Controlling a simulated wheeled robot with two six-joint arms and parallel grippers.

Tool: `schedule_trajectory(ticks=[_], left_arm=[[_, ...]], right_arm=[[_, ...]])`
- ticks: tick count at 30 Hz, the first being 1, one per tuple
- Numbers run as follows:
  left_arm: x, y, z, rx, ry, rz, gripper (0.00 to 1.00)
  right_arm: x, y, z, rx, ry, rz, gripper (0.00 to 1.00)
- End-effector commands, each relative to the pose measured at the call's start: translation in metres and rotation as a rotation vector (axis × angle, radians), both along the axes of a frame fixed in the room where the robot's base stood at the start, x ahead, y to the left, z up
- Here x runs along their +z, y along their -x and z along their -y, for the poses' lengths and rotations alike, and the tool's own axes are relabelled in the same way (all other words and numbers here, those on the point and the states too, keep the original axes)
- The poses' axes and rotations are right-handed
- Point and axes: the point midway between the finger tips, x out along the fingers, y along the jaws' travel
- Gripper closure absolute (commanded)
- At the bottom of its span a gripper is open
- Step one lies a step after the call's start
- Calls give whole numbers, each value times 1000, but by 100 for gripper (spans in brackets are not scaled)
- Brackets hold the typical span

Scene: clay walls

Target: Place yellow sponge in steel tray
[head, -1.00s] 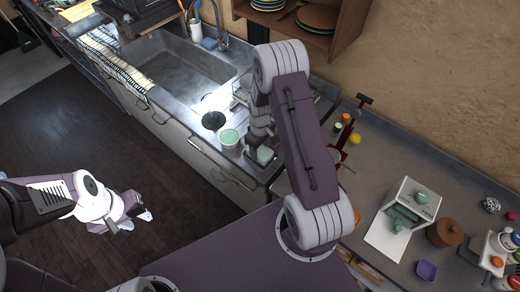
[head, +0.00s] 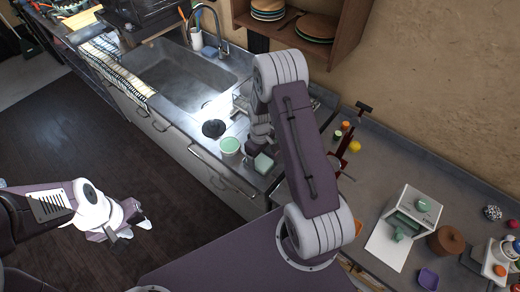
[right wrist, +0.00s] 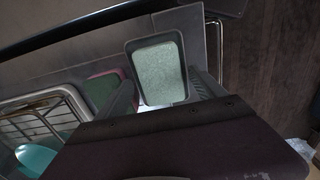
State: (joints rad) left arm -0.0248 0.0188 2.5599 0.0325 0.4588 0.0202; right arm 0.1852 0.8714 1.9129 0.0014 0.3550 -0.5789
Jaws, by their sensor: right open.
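No clearly yellow sponge shows. A pale green block with a grey rim lies between the open fingers of my right gripper (right wrist: 163,95) in the right wrist view (right wrist: 159,70); I cannot tell if they touch it. In the head view this block (head: 264,162) is near the counter's front edge, beside my right gripper (head: 256,148), which the arm partly hides. A green and pink sponge-like piece (right wrist: 103,90) lies left of it in the right wrist view. I cannot make out the steel tray for certain. My left gripper (head: 136,228) is open and empty above the floor.
A pale green cup (head: 229,147) stands left of the block. The sink (head: 180,75) is further left. A wire rack (right wrist: 38,128) and teal bowl (right wrist: 38,158) are near my right gripper.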

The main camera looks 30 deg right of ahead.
Motion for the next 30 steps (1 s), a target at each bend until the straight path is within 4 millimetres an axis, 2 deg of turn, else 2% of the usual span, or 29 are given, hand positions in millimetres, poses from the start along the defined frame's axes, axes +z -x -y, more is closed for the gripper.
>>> schedule_trajectory(ticks=[9, 12, 16, 21, 23, 27, 30], left_arm=[[-6, 0, 0, 0, 0, 0, 64], [-6, 0, 0, 0, 0, 0, 64], [-6, 0, 0, 0, 0, 0, 64], [-6, 0, 0, 0, 0, 0, 64], [-6, 0, 0, 0, 0, 0, 64], [-6, 0, 0, 0, 0, 0, 64], [-6, 0, 0, 0, 0, 0, 64]], right_arm=[[76, -1, 0, 0, 1, 6, 21], [94, 0, 0, 0, 1, 4, 21], [108, 0, 0, 0, 0, 2, 21], [113, 3, -2, -6, 0, 1, 21], [120, 13, -12, -40, -1, 13, 21], [144, 68, -51, -222, -13, 60, 21], [150, 105, -68, -337, -28, 86, 21]])
